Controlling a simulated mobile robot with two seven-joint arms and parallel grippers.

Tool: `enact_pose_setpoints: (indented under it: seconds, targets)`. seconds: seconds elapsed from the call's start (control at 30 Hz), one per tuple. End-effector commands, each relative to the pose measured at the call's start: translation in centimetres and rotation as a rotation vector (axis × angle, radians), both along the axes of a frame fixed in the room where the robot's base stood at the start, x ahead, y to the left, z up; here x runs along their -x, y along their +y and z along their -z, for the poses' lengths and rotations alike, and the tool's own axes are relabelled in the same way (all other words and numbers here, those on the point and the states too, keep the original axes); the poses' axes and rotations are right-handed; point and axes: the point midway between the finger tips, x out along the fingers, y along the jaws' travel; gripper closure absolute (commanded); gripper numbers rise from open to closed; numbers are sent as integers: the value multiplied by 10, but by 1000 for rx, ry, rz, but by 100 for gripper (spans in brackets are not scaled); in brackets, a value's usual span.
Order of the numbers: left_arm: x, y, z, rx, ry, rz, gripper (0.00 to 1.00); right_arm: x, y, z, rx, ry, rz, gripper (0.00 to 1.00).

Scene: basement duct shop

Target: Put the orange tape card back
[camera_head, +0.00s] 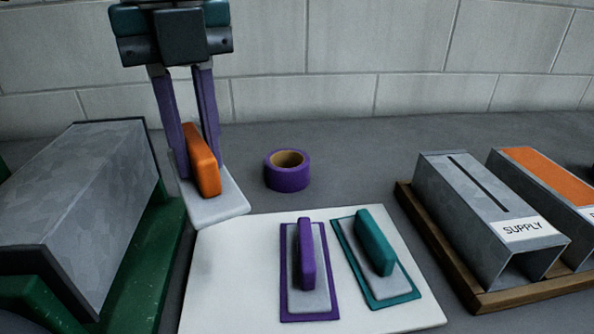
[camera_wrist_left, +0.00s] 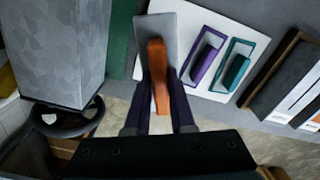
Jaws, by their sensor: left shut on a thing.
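My left gripper (camera_head: 196,165) is shut on the orange handle of the orange tape card (camera_head: 205,165), whose flat plate is pale grey. The card hangs slightly tilted at the far left corner of the white board (camera_head: 235,270); I cannot tell its exact height. In the left wrist view, the orange handle (camera_wrist_left: 158,75) sits between the fingers and the plate covers part of the board. On the board, a purple-handled card (camera_head: 307,260) lies in a purple outline, and a teal-handled card (camera_head: 375,245) lies in a teal outline. No orange outline is visible. My right gripper is out of view.
A purple tape roll (camera_head: 287,172) stands behind the board. A large grey duct (camera_head: 85,190) on a green stand (camera_head: 150,250) is at left. At right, a wooden tray (camera_head: 440,255) holds a "SUPPLY" duct box (camera_head: 480,195) and an orange-topped box (camera_head: 550,175). The board's left part looks bare.

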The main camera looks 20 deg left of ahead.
Motion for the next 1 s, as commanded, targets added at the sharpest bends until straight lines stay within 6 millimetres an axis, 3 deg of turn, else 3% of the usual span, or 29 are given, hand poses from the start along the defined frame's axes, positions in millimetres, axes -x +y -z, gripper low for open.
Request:
enact_pose_setpoints:
  seconds: [0.1, 0.3, 0.73, 1.0]
  targets:
    - [2, 0, 37, -1, 7, -1, 100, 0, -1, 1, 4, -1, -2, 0]
    - [1, 0, 83, -1, 3, -1, 100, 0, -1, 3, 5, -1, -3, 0]
    - [0, 0, 136, 0, 2, 0, 100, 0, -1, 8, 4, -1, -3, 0]
    - [0, 0, 139, 0, -1, 2, 100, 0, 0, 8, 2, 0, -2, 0]
